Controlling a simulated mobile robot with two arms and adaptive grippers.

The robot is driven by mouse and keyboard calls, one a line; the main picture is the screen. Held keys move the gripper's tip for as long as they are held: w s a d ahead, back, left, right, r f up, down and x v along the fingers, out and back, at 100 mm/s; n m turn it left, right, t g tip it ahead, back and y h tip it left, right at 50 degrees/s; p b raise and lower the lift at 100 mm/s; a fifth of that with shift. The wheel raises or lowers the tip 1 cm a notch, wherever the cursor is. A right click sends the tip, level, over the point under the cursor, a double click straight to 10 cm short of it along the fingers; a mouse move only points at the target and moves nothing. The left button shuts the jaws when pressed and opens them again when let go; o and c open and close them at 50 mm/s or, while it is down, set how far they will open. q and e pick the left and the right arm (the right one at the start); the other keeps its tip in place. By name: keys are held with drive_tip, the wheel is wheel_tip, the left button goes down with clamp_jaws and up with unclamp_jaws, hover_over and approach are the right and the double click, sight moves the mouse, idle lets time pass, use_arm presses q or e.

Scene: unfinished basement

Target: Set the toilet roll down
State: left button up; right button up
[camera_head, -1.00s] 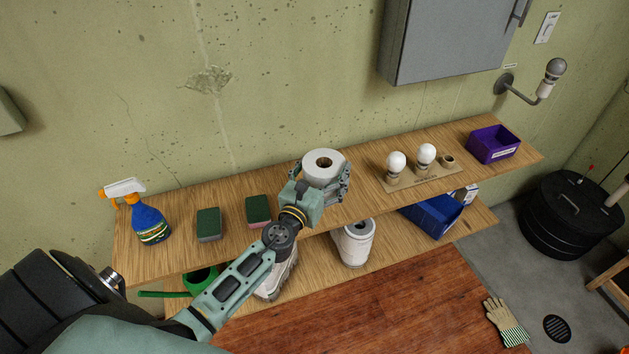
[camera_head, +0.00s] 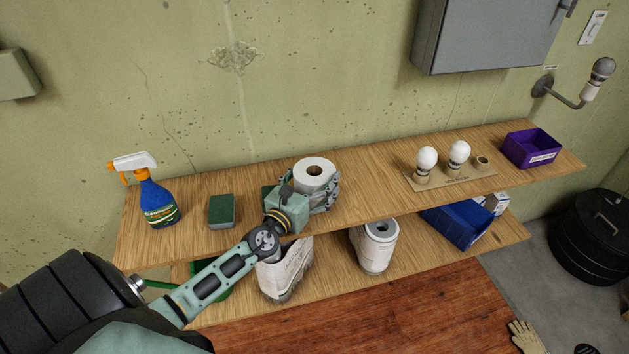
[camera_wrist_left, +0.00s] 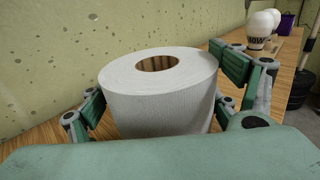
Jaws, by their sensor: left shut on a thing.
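The white toilet roll (camera_head: 314,172) is upright at the upper shelf (camera_head: 368,185), its hole facing up. My left gripper (camera_head: 322,192) is shut on the roll, with fingers on both sides of it. In the left wrist view the roll (camera_wrist_left: 160,92) fills the middle between the green finger pads. The roll's bottom is hidden, so I cannot tell whether it touches the shelf. My right gripper is not in view.
A spray bottle (camera_head: 156,198) and a green sponge (camera_head: 221,210) stand left; another sponge is partly hidden behind my gripper. Right are light bulbs on a cardboard holder (camera_head: 452,178) and a purple bin (camera_head: 531,148). Bare shelf lies between roll and bulbs. A paper towel roll (camera_head: 374,248) stands below.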

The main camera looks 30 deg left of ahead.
sight(304, 191)
use_arm(q)
drive_tip(key=shift+s+r, duration=0.1)
drive_tip(key=shift+d+f+b, duration=0.1)
drive_tip(key=shift+f+b, duration=0.15)
drive_tip(key=shift+b, duration=0.05)
drive_tip(key=o, duration=1.1)
drive_tip(key=shift+r, duration=0.2)
drive_tip(key=shift+r+p, duration=0.2)
drive_tip(key=shift+p, duration=0.3)
drive_tip(key=s+b, duration=0.1)
drive_tip(key=s, duration=0.6)
drive_tip(key=s+b, duration=0.1)
drive_tip(key=s, duration=0.2)
drive_tip(key=shift+s+d+f+b, duration=0.3)
drive_tip(key=shift+d, duration=0.05)
drive_tip(key=shift+s+d+r, duration=0.1)
drive_tip(key=shift+s+r, duration=0.1)
drive_tip(key=shift+s, duration=0.55)
